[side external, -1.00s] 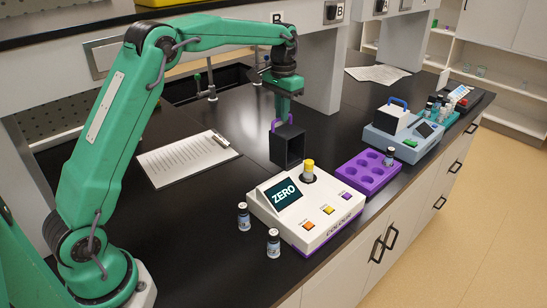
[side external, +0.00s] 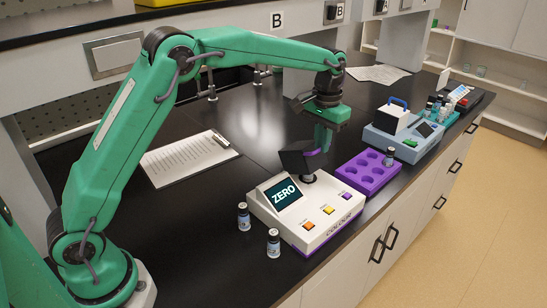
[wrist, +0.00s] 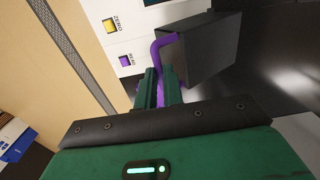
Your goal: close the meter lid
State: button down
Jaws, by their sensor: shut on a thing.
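The white colour meter (side external: 325,222) stands on the black bench, its screen (side external: 283,194) reading ZERO. Its black box-shaped lid (side external: 293,160) is tilted above the round dark sample well (side external: 307,178), partway down, with a gap between them. My gripper (side external: 322,150) is shut on the lid's purple handle (side external: 313,153), on the lid's right side. In the wrist view the green fingers (wrist: 161,78) close around the purple handle (wrist: 161,45), beside the black lid (wrist: 203,48). The sample in the well is hidden by the lid.
Two small vials (side external: 243,216) (side external: 273,243) stand left of the meter near the front. A purple rack (side external: 366,174) with one vial (side external: 389,157) sits to its right. A blue-grey instrument (side external: 402,135) stands beyond. A clipboard (side external: 188,158) lies behind left.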

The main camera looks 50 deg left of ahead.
jog(key=shift+w+d+f, duration=0.1)
jog(key=shift+d+f, duration=1.1)
jog(key=shift+d, duration=0.2)
jog(key=shift+d+f, duration=1.2)
jog(key=shift+d, duration=0.15)
jog(key=c, duration=1.5)
grip_release()
jog(key=shift+c, duration=0.2)
jog(key=shift+f, duration=0.1)
jog(key=shift+a, duration=0.1)
notch_tip(320, 180, up, 8)
